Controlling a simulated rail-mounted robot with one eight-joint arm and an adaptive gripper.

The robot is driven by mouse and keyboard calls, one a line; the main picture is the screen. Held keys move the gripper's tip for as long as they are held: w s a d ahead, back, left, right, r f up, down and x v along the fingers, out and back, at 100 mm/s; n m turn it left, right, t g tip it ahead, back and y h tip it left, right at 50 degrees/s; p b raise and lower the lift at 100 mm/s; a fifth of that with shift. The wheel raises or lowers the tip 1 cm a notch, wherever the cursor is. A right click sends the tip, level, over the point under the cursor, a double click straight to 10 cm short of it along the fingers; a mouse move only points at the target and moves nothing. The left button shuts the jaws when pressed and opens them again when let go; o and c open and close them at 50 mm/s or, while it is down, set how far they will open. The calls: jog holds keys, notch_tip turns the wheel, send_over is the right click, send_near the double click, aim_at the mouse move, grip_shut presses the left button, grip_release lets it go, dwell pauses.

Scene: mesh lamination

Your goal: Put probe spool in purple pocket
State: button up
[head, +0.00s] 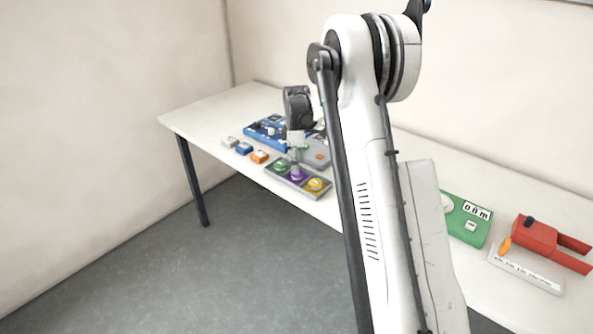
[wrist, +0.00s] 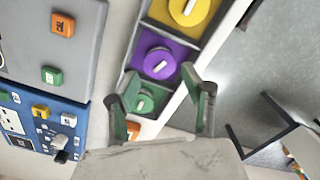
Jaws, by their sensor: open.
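A grey tray (head: 326,194) holds green, purple and yellow pockets in a row. In the wrist view a round purple piece with a pale bar, apparently a spool (wrist: 158,62), sits in the purple pocket (wrist: 180,46). My gripper (head: 296,172) is over the purple pocket in the head view and hides part of it. In the wrist view my gripper (wrist: 159,76) is open, its fingers apart on either side near the purple piece's lower edge. Contact cannot be told. No lettering names the probe spool.
A green round piece (wrist: 144,103) and a yellow round piece (wrist: 189,8) lie in the neighbouring pockets. Small grey, blue and orange blocks (head: 259,157) stand left of the tray. A blue panel (head: 262,134) and grey plate (head: 318,155) lie behind. The table's front edge is close.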

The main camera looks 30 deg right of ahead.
notch_tip(320, 180, up, 9)
jog(key=s+a+r+m+t, duration=0.3)
jog(key=s+a+r+m, duration=0.2)
jog(key=s+a+r, duration=1)
jog(key=s+a+f+m+t, duration=0.1)
jog(key=s+a+f+m, duration=0.1)
jog(key=s, duration=0.6)
jog(key=s+a+f+m+t, duration=0.1)
jog(key=s+a+m, duration=0.1)
jog(key=s, duration=0.6)
jog(key=s+a+f+m+t, duration=0.2)
jog(key=s, duration=0.5)
jog(key=shift+s+a+f, duration=0.3)
jog(key=shift+s, duration=0.1)
jog(key=shift+f, duration=0.1)
notch_tip(320, 180, down, 28)
jog(key=b, duration=2.8)
jog(key=shift+r, duration=0.2)
